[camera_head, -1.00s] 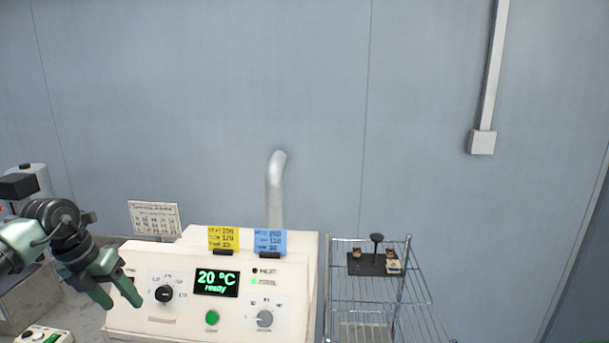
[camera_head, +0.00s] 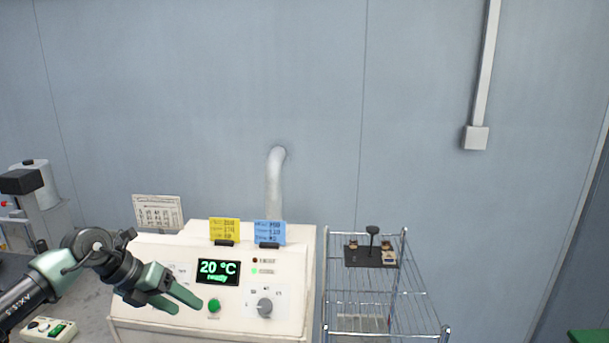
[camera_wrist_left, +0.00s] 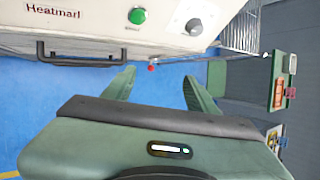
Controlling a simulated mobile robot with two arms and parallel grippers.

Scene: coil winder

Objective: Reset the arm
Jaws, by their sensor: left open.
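My left gripper (camera_head: 187,301) is open and empty, in front of the left part of the white machine (camera_head: 150,325). Its fingers point right, close to the green button (camera_head: 214,305) in the picture. In the left wrist view the two spread fingers (camera_wrist_left: 158,88) have nothing between them. The machine's front, its green button (camera_wrist_left: 137,16) and grey knob (camera_wrist_left: 194,27) show ahead. The display (camera_head: 217,272) reads 20 °C ready. The left dial is hidden behind my gripper. My right gripper is not in view.
A yellow card (camera_head: 224,230) and a blue card (camera_head: 269,232) stand on the machine. A wire rack (camera_head: 405,305) with a black fixture (camera_head: 371,257) stands to the right. A dark handle (camera_wrist_left: 80,60) juts from the machine's front. A small control box (camera_head: 50,329) lies at left.

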